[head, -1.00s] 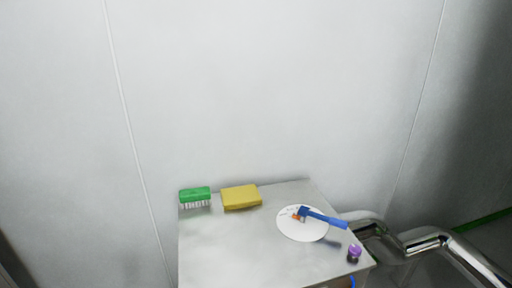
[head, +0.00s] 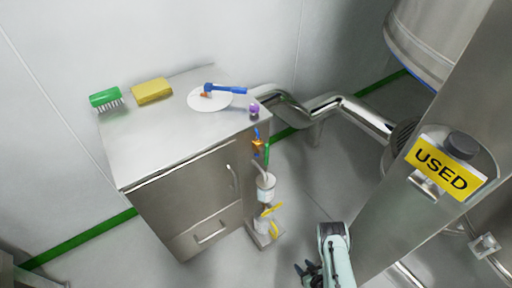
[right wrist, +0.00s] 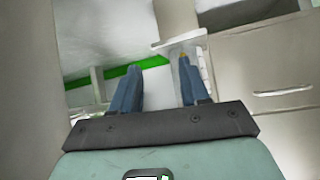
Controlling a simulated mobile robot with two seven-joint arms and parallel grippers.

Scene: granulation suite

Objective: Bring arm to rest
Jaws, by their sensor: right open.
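My right gripper (head: 306,268) is low in the head view, right of the cabinet and above the floor. Its pale green arm link rises behind it. In the right wrist view its two blue-grey fingers (right wrist: 158,80) are spread apart with nothing between them. My left gripper is not in view.
A steel cabinet (head: 150,150) carries a green brush (head: 105,97), a yellow sponge (head: 152,91), a white disc (head: 205,103) with a blue-handled tool (head: 228,90), and a purple-capped item (head: 254,110). A steel column with a yellow USED sign (head: 443,168) stands close on the right. Pipes (head: 345,108) run behind.

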